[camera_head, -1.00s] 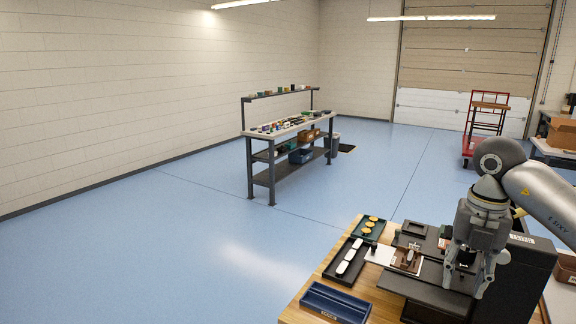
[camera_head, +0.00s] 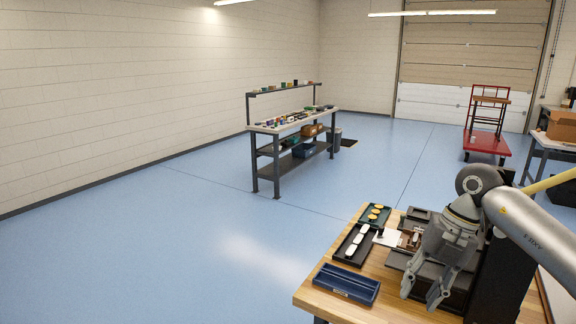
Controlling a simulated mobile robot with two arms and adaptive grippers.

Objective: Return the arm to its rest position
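My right arm comes in from the right edge, and its grey gripper (camera_head: 421,293) points down over the front right of a wooden table (camera_head: 388,304). The two fingers are spread apart with nothing seen between them. The fingertips are right of a blue tray and in front of the dark badge-press gear; their height above the table is hard to tell. The gripper and wrist hide part of the press (camera_head: 497,280) and its base. My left gripper is not in view.
On the table are an empty-looking blue tray (camera_head: 340,284), a black tray (camera_head: 345,256) with white pieces and a green tray (camera_head: 365,217) with yellow discs. A shelved workbench (camera_head: 262,148) and a red cart (camera_head: 487,144) stand farther back. The blue floor on the left is clear.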

